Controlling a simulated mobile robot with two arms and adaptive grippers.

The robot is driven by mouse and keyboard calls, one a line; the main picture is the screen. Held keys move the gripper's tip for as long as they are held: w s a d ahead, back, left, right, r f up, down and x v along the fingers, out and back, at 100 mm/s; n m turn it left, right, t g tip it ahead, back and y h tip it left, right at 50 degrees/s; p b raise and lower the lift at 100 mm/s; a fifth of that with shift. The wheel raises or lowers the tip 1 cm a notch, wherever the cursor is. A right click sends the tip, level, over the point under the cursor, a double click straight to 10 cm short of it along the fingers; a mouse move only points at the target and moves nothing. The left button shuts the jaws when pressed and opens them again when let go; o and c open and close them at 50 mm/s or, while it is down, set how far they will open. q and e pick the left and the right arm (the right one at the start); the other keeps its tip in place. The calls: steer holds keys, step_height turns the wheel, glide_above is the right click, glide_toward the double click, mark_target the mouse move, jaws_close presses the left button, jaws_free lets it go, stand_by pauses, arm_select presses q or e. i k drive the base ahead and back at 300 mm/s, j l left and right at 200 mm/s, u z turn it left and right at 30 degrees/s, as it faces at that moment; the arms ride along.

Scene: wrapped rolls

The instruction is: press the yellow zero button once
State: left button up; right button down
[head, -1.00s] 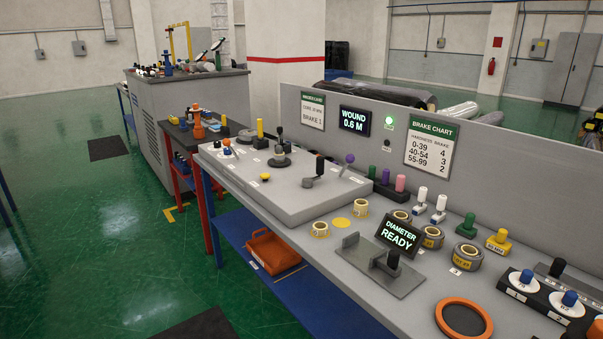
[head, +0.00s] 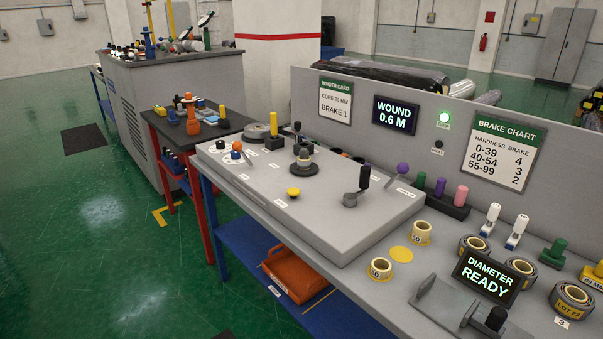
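The yellow button (head: 293,192) is a small round dome on the front part of the grey control panel (head: 345,228), left of a black-handled crank lever (head: 358,188). A dark round knob (head: 304,161) stands behind it. A small label lies near the button, too small to read. The wound display (head: 395,115) on the upright board reads 0.6 M. Neither of my grippers shows in the head view, and nothing touches the button.
A diameter display (head: 487,279) reading READY stands at the bench's right, near several wrapped rolls (head: 570,300). A purple-topped lever (head: 402,169) rises at the panel's right end. An orange bin (head: 292,275) sits on the blue shelf below. Green floor at left is largely open.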

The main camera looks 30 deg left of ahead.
mark_target(293, 192)
steer(key=i+j, duration=0.15)
steer(key=j, duration=0.3)
steer(key=i+j, duration=0.1)
steer(key=j, duration=0.35)
steer(key=i+j, duration=0.15)
steer(key=j, duration=0.25)
steer(key=i+j+z, duration=0.1)
steer(key=j, duration=0.35)
steer(key=i+j, duration=0.15)
steer(key=j, duration=0.3)
steer(key=i+j, duration=0.15)
steer(key=j, duration=0.3)
steer(key=i+j, duration=0.1)
steer(key=j, duration=0.35)
steer(key=z, duration=0.05)
